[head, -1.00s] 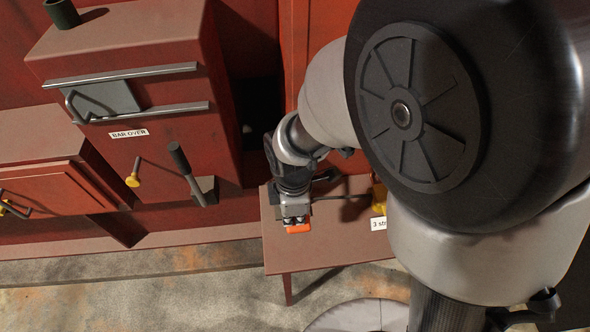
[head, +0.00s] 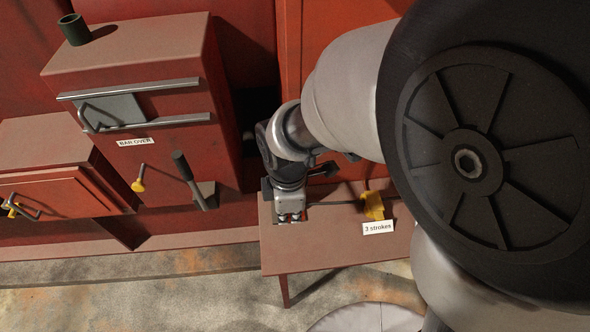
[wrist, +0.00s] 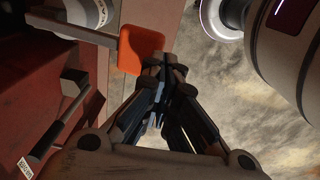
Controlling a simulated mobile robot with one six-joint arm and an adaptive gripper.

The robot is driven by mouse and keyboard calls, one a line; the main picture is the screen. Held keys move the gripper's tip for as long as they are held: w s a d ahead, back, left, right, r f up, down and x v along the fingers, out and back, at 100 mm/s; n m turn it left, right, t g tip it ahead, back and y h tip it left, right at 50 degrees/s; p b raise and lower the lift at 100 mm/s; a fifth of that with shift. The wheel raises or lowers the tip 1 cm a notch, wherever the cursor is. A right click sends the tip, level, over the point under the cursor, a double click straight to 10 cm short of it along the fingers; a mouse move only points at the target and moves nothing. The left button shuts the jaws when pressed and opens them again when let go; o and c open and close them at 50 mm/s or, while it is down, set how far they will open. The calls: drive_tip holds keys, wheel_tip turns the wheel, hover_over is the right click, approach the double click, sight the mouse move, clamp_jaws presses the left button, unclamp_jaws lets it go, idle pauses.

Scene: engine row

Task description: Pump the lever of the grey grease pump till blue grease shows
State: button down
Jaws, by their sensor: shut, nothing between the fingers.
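My gripper (head: 289,216) is over the left part of the small red-brown table (head: 330,248) in the head view. In the wrist view its fingers (wrist: 165,70) are shut and empty, close beside an orange paddle (wrist: 141,49). The paddle is on the end of a grey lever bar (wrist: 90,33); I cannot tell if the fingers touch it. Part of a pale cylinder (wrist: 85,10) shows behind the bar. The grey pump body is not clearly visible in the head view, and the paddle is hidden there. No blue grease is visible.
A yellow part (head: 373,205) and a "3 strokes" label (head: 378,227) are on the table, right of my gripper. A red cabinet (head: 175,160) with a dark lever (head: 188,178) and "BAR OVER" label (head: 136,142) stands left. The table's front is clear.

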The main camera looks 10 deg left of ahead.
drive_tip(key=r, duration=0.3)
drive_tip(key=s+r+p, duration=0.1)
drive_tip(key=r, duration=0.1)
drive_tip(key=shift+r, duration=0.35)
idle(1.0)
drive_tip(key=s+d+r+m+t+b, duration=0.2)
drive_tip(key=s+d+r+m+b, duration=0.1)
drive_tip(key=d+m, duration=0.6)
drive_tip(key=s+d+r+m+t+b, duration=0.2)
drive_tip(key=s+d+r+m+b, duration=0.1)
drive_tip(key=d+m, duration=0.7)
drive_tip(key=shift+s+r+m, duration=0.2)
drive_tip(key=shift+s+m, duration=0.5)
drive_tip(key=shift+m, duration=0.1)
